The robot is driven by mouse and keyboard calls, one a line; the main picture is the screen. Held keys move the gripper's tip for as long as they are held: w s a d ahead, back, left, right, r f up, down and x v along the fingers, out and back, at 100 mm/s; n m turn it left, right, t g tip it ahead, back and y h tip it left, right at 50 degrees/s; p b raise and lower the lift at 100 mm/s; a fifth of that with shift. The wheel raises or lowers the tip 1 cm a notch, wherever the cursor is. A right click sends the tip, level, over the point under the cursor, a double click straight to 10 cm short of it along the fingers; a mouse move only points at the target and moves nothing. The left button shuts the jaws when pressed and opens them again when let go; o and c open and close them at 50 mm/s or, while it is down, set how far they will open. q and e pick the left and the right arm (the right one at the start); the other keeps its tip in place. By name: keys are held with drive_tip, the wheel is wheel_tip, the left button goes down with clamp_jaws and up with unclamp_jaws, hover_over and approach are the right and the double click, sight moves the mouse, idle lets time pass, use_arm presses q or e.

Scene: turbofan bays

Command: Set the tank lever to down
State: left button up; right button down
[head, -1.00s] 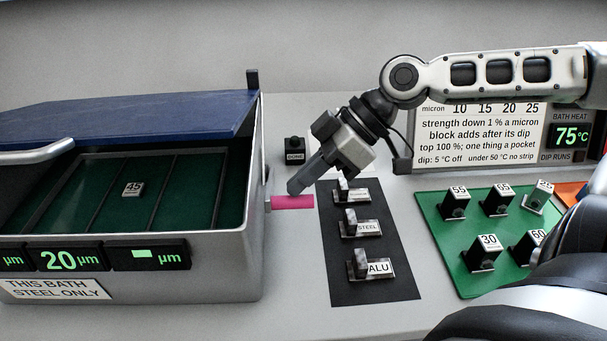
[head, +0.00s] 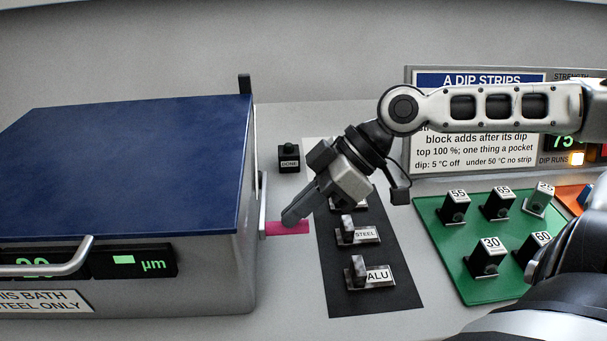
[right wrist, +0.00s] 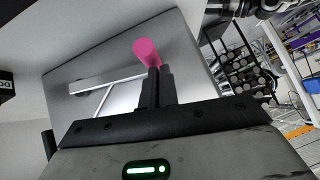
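The tank lever (head: 287,228) is a short pink bar on the right side of the bath tank (head: 210,285), low beside a pale vertical slot plate. My right gripper (head: 291,217) is at the lever, its fingertips just above or touching it. In the right wrist view the pink lever (right wrist: 147,50) lies beyond the fingertips (right wrist: 156,75). The fingers look together, with nothing visible between them. The tank's blue lid (head: 130,165) is closed, hiding the inside. My left gripper is not in view.
A dark panel (head: 345,275) with material-labelled switches lies right of the lever, partly under my right gripper. A DONE button (head: 289,158) stands behind. A green mat (head: 460,275) with numbered blocks lies at right. A lit DIP RUNS lamp (head: 576,158) is beyond.

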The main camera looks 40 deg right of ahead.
wheel_tip(320, 180, up, 5)
drive_tip(key=p, duration=0.6)
drive_tip(key=shift+s+a, duration=0.1)
drive_tip(key=shift+s, duration=0.15)
drive_tip(key=shift+p+v, duration=0.55)
drive_tip(key=shift+v, duration=0.3)
drive_tip(key=shift+s+d, duration=0.15)
drive_tip(key=shift+d, duration=0.2)
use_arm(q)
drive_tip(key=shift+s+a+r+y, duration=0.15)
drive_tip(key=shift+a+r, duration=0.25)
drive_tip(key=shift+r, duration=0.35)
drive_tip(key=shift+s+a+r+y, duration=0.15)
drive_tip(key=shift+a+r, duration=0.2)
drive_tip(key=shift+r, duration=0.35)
use_arm(e)
drive_tip(key=s+v, duration=0.1)
drive_tip(key=v, duration=0.6)
drive_tip(key=shift+a, duration=0.3)
